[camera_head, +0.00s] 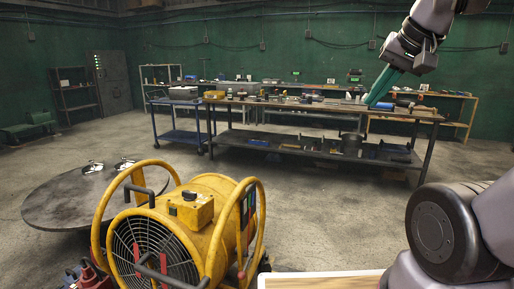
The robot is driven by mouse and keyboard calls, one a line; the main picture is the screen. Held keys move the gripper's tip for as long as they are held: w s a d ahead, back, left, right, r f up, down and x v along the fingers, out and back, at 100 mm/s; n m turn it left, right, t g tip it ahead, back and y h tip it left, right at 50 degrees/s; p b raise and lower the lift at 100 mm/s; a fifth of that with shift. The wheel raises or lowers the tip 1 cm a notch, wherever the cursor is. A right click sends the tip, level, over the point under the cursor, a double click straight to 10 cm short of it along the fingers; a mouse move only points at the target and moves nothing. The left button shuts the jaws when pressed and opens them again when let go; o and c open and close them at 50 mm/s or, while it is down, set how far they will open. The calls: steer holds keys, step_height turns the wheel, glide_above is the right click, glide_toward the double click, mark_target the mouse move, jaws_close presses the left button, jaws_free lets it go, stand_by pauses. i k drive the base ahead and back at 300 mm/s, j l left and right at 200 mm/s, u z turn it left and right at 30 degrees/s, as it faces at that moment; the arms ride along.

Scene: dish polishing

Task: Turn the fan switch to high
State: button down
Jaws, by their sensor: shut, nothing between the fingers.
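The fan is a yellow drum blower (209,187) with yellow tube hoops, standing upright in the lower middle of the head view. A dark grille shows on its near left face. On top of the drum sits a yellow switch box (193,213) with a small dark knob (190,195); its setting is too small to read. My gripper (368,102), with a teal end, hangs from my arm at the upper right. It looks shut and empty, well apart from the fan and up to the right of the switch.
A round dark table (50,205) with small items stands left of the fan. Red objects (88,275) lie at its lower left. A pale board (320,281) lies at the bottom edge. A long workbench (290,140) and blue cart (180,135) stand behind. The floor between is clear.

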mark_target(188, 196)
steer(key=i+j+u, duration=0.25)
steer(key=u, duration=0.15)
steer(key=i+j+u, duration=0.25)
steer(key=u, duration=0.2)
